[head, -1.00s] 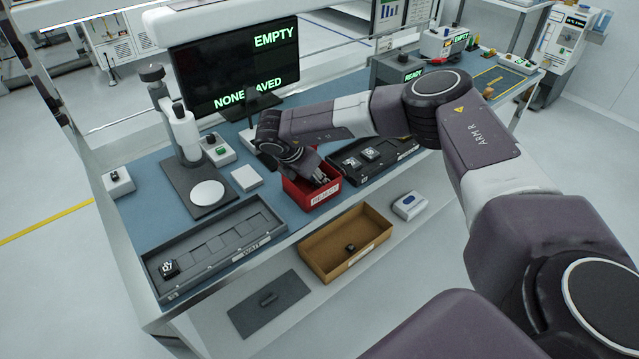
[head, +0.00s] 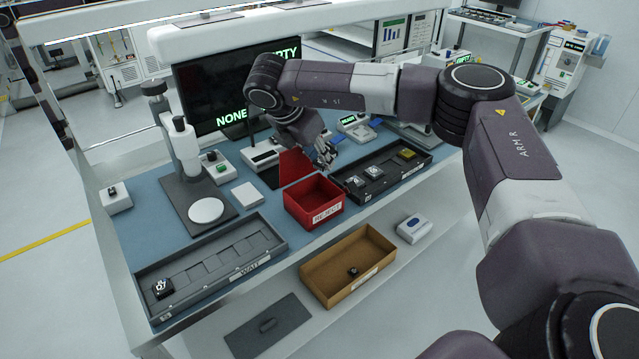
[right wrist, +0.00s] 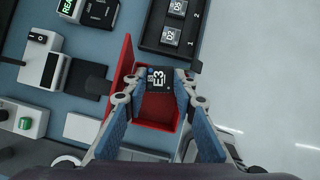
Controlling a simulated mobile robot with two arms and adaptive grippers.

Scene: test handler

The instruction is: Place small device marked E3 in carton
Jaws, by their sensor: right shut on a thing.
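My right gripper (head: 326,154) is shut on the small dark device marked E3 (right wrist: 158,80). In the right wrist view the device sits between the fingertips, its white E3 mark facing the camera. The gripper is above and behind the red REJECT bin (head: 315,213), near its back right corner in the head view. The device is too small to make out in the head view. The open brown carton (head: 328,265) stands on the lower shelf, in front of the bench, with a small dark piece (head: 353,271) inside. My left gripper is not in view.
The black tray (head: 385,178) right of the bin holds several devices. The grey WAIT tray (head: 215,262) at front left holds one device.

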